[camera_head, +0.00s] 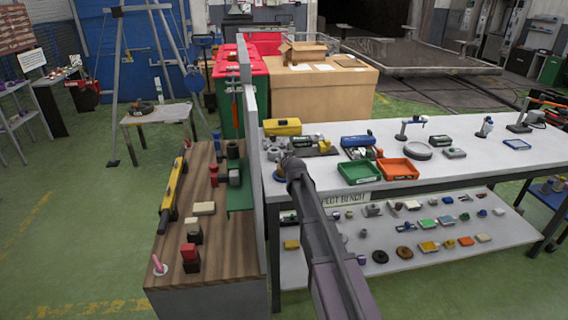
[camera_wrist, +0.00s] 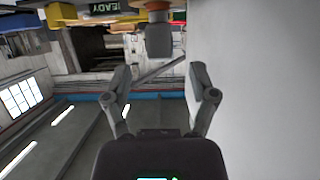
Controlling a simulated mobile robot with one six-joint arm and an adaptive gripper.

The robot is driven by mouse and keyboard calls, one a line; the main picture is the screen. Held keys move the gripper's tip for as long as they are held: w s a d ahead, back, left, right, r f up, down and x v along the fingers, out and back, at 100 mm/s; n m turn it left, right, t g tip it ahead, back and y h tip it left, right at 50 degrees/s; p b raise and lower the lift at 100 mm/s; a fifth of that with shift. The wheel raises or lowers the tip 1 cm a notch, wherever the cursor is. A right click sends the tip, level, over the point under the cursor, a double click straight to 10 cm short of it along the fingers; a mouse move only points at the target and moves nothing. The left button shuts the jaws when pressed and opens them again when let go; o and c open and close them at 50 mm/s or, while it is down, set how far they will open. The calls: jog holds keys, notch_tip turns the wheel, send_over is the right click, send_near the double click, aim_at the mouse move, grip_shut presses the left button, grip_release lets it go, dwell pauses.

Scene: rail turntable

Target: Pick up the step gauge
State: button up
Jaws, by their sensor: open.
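My gripper (camera_wrist: 160,88) is open in the wrist view, with nothing between its two fingers. In the head view my arm reaches over the front of the white bench (camera_head: 470,150), and its end is at the bench's left part. A grey block (camera_wrist: 158,42) stands ahead of the fingertips in the wrist view, apart from them. I cannot tell for sure whether it is the step gauge. Several small grey parts (camera_head: 303,142) lie beyond my arm's end in the head view, partly hidden and too small to identify.
A yellow case (camera_head: 282,127) stands behind the arm's end. Green (camera_head: 359,172) and orange (camera_head: 398,169) trays are to its right. An upright panel (camera_head: 247,110) separates the bench from a wooden-topped table (camera_head: 220,250) with a long yellow bar (camera_head: 174,190). A lower shelf holds several small parts.

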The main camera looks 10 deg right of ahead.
jog(key=shift+w, duration=0.1)
jog(key=shift+b+x, duration=0.8)
jog(key=shift+x, duration=1.8)
jog(key=shift+r, duration=0.15)
jog(key=shift+c, duration=0.2)
grip_shut()
